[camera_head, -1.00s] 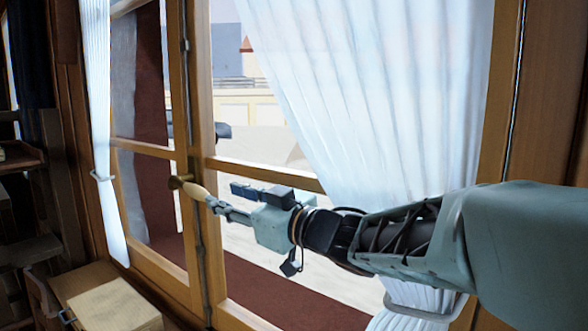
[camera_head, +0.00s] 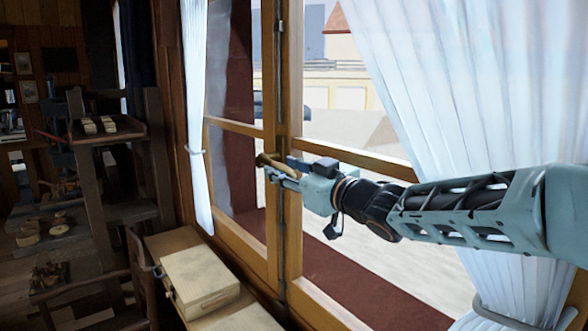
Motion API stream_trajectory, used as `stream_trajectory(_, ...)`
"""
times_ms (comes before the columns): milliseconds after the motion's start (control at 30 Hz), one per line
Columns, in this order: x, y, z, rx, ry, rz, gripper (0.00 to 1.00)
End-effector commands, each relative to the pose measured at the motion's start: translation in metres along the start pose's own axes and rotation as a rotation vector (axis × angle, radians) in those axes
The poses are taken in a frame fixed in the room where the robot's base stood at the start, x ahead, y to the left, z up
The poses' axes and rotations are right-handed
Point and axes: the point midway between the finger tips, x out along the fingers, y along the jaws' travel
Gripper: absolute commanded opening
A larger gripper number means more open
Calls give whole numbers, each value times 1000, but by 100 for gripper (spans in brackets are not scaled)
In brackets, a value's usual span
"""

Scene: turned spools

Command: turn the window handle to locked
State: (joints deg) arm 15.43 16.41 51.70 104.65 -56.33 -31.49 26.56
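The window handle (camera_head: 273,162) is on the middle upright of the wooden window frame. It has a brass-coloured base and a light grip that points right and slightly down. My gripper (camera_head: 281,169) reaches in from the right at handle height. Its two fingers stand apart, one above and one below the grip, with the grip's end between them. Whether either finger touches the grip cannot be told. The far end of the grip is partly hidden by the fingers.
White curtains hang left (camera_head: 195,110) and right (camera_head: 420,90) of the window. A wooden box (camera_head: 200,277) sits on a surface below. A chair (camera_head: 130,285) and dark shelves with small wooden pieces stand at the left.

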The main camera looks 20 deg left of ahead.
Motion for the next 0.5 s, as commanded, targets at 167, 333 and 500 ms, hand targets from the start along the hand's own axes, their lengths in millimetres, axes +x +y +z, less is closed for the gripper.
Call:
stream_trajectory(167,10,0,1,1,-1,-1,35)
stream_trajectory(333,12,0,0,-1,-1,0,35)
stream_trajectory(500,11,0,0,0,-1,0,32)
